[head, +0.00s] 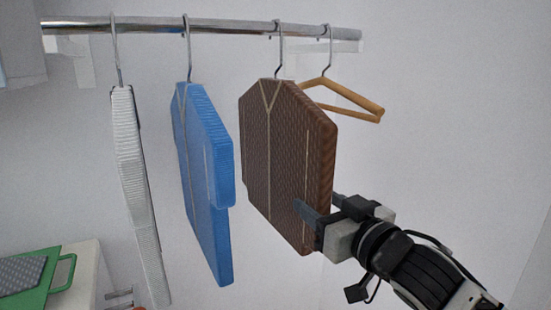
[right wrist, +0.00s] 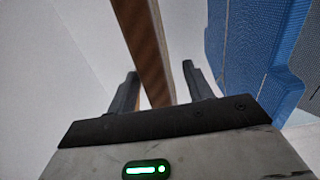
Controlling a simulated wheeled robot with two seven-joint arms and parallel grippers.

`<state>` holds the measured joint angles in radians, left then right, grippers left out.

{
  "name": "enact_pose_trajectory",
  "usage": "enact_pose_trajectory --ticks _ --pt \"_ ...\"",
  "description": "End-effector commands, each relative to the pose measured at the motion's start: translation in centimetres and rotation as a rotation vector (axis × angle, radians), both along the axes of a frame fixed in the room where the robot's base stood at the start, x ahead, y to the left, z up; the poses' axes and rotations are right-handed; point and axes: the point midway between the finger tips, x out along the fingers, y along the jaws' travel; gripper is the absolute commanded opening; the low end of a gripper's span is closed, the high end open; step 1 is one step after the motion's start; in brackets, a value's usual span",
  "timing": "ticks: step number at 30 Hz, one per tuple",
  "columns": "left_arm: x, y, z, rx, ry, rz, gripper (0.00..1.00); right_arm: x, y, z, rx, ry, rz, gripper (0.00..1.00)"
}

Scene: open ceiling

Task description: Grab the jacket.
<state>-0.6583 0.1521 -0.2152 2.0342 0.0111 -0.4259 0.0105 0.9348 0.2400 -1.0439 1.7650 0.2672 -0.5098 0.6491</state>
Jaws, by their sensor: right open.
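A brown jacket (head: 285,150) with pale lines hangs from a hanger on the rail. My right gripper (head: 318,204) is at its lower right edge, one finger in front of the jacket and the other at its far side. In the right wrist view the brown jacket (right wrist: 150,50) shows as a narrow edge between the two open fingers (right wrist: 160,74). The fingers stand apart, with a gap on the right side; contact on the left is hard to tell. A blue jacket (head: 205,170) hangs to the left, and a white garment (head: 135,185) hangs farther left. My left gripper is not seen.
A metal rail (head: 220,27) runs across the top. An empty wooden hanger (head: 345,98) hangs right of the brown jacket. The blue jacket (right wrist: 255,50) is close on the right in the wrist view. A green tray (head: 62,272) lies at lower left.

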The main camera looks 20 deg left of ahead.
Motion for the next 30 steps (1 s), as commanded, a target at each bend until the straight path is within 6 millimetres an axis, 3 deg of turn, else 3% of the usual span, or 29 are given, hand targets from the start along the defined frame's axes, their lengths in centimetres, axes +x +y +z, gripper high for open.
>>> enact_pose_trajectory --ticks 9,19,24,30 --pt "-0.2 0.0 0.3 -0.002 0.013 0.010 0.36 3.0 3.0 -0.2 0.000 0.000 0.000 0.51" --pt "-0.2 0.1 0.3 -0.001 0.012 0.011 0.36 3.4 3.5 -0.3 0.000 -0.001 0.000 0.51" --pt "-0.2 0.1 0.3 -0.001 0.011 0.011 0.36 3.4 3.5 -0.3 -0.001 -0.001 0.000 0.04" --pt "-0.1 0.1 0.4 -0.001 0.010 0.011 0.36 3.3 3.5 0.0 0.004 -0.004 0.002 0.00"
